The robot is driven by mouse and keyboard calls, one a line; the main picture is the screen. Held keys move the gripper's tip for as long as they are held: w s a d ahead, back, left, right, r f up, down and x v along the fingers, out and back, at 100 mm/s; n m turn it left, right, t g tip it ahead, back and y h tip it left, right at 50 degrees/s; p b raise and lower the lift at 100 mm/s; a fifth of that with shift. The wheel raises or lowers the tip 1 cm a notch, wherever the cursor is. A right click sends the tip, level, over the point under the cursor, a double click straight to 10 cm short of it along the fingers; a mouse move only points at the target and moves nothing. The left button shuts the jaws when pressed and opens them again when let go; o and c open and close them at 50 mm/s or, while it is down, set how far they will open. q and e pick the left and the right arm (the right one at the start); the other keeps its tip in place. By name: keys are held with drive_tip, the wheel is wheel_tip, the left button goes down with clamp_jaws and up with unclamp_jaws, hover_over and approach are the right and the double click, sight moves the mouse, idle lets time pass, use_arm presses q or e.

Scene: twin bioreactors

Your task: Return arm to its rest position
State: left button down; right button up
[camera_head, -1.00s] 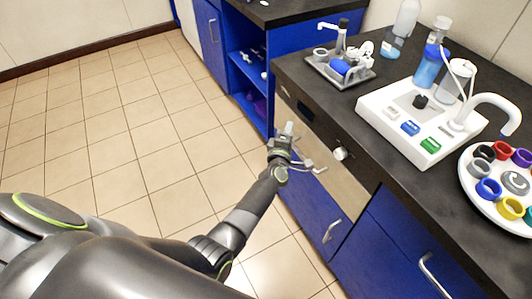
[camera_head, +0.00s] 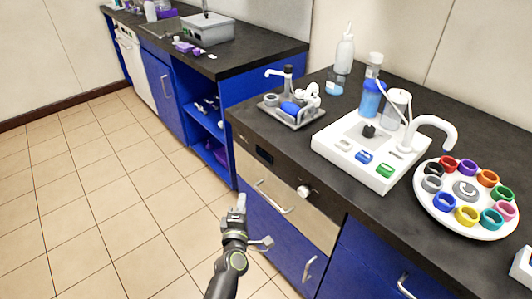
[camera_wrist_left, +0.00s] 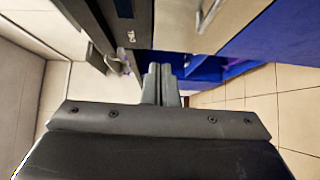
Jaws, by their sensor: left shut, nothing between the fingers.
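My left gripper (camera_head: 241,203) shows at the lower middle of the head view, its arm coming up from the bottom edge. It is in front of the steel panel (camera_head: 318,228) of the cabinet, below the counter's height. Its fingers are shut with nothing between them. In the left wrist view the closed fingers (camera_wrist_left: 161,84) point towards the blue cabinets, with nothing held. My right gripper is in neither view.
The dark counter (camera_head: 360,222) carries a white bioreactor base (camera_head: 350,160), a tray with small equipment (camera_head: 290,117) and a round plate of coloured rings (camera_head: 425,200). Drawer handles (camera_head: 308,268) stick out near my arm. The tiled floor (camera_head: 90,200) at left is clear.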

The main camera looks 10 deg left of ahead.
use_arm(q)
drive_tip(key=s+a+f+m+g+h+p, duration=0.15)
drive_tip(key=s+f+m+g+p, duration=0.35)
drive_tip(key=s+f, duration=0.6)
drive_tip(key=s+a+f+m+g+h+p, duration=0.1)
drive_tip(key=s+a+f+m+g, duration=0.25)
drive_tip(key=s+f+m, duration=0.7)
drive_tip(key=s+a+f+m+g+p, duration=0.1)
drive_tip(key=s+a+f+g, duration=0.3)
drive_tip(key=s, duration=1)
drive_tip(key=s+a+f+m+g+y+p, duration=0.1)
drive_tip(key=s+a+f+g, duration=0.3)
drive_tip(key=s, duration=0.9)
wheel_tip(320, 180, down, 3)
drive_tip(key=shift+s+f+m+p, duration=0.1)
drive_tip(key=shift+s+m+p, duration=0.3)
drive_tip(key=shift+m, duration=0.35)
drive_tip(key=shift+a, duration=0.1)
